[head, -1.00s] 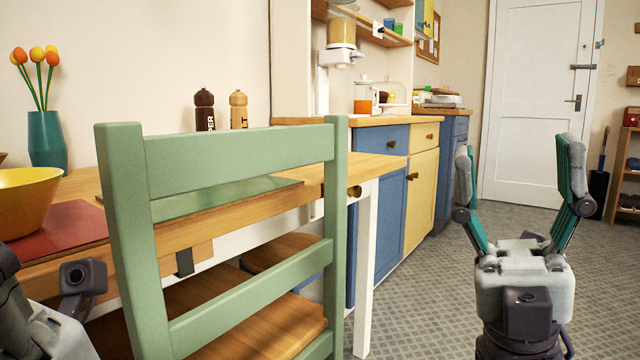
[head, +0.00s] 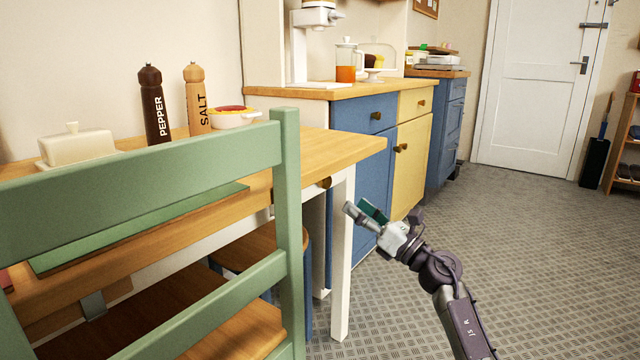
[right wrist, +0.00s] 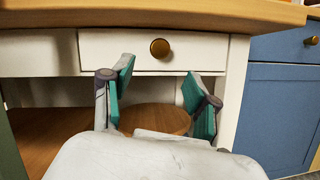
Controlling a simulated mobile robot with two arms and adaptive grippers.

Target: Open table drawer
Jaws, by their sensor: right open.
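The table (head: 330,148) is wooden-topped with white legs. Its shut white drawer (right wrist: 120,50) shows in the right wrist view under the tabletop, with a round brass knob (right wrist: 160,48). In the head view the knob (head: 324,182) shows at the table's end, just right of the green chair's post. My right gripper (head: 360,209) is just right of the table's front leg, turned toward the drawer. In the right wrist view my right gripper (right wrist: 160,82) is open and empty, with its fingers on either side below the knob, not touching it. My left gripper is out of view.
A green chair (head: 288,215) stands close before the table at left. A wooden stool (head: 250,245) is under the table. Blue and yellow cabinets (head: 413,165) stand behind. The floor at right is clear.

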